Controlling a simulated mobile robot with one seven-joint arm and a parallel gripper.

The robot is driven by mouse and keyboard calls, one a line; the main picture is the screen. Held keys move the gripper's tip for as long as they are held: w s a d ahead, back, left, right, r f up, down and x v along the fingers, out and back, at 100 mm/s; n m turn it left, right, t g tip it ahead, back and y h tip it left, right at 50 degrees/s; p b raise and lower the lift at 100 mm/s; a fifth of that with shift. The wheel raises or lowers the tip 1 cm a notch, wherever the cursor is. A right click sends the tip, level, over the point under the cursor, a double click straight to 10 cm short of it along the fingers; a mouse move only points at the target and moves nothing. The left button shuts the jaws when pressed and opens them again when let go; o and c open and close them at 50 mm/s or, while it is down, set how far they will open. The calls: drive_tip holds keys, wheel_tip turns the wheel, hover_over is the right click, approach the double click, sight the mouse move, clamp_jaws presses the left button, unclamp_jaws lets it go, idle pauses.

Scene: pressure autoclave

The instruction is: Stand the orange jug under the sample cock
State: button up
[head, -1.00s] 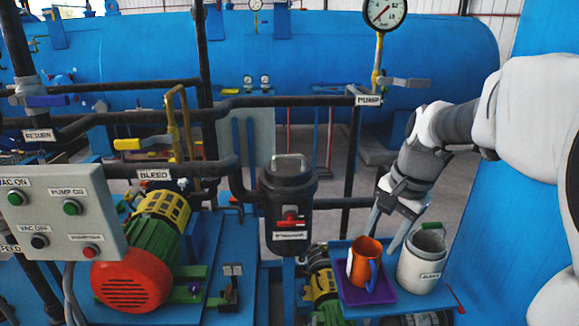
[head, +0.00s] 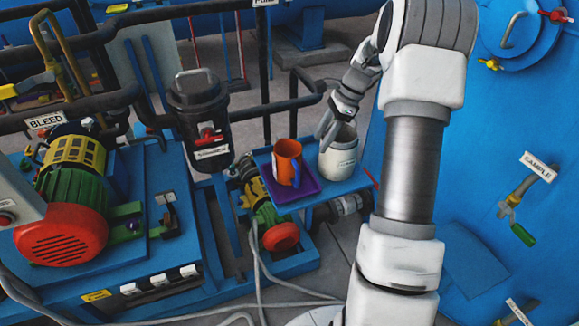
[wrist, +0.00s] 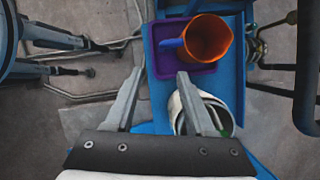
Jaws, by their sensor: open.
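The orange jug (head: 286,165) with a blue handle stands upright on a purple mat (head: 308,188) on a small blue shelf. In the wrist view the jug (wrist: 212,38) is open-topped, with its handle pointing left. My gripper (head: 326,132) is open and empty, above the shelf near the white bucket. In the wrist view its fingertips (wrist: 161,74) are apart, and the jug lies beyond the right fingertip. The sample cock (head: 511,199), with a green lever, sticks out of the blue wall at the right below the SAMPLE label (head: 540,166). It is not in the wrist view.
The white bucket (head: 338,160) stands beside the jug; my right finger partly covers it in the wrist view (wrist: 212,112). A black strainer pot (head: 198,105) and pipes stand left of the shelf. Hoses (head: 290,293) lie on the floor. A blue plate (head: 472,260) lies below the cock.

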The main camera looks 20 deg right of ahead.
approach(298, 186)
drive_tip(key=a+f, duration=0.2)
drive_tip(key=shift+w+p+x, duration=0.2)
drive_tip(key=shift+p+x, duration=0.05)
drive_tip(key=shift+x, duration=0.6)
drive_tip(key=shift+w+p+x, duration=0.15)
drive_tip(key=shift+p+x, duration=0.05)
drive_tip(key=shift+x, duration=0.65)
drive_tip(key=shift+w+p+x, duration=0.2)
drive_tip(key=shift+p+x, duration=0.05)
drive_tip(key=shift+x, duration=0.65)
drive_tip(key=shift+d, duration=0.2)
drive_tip(key=shift+c, duration=0.2)
clamp_jaws()
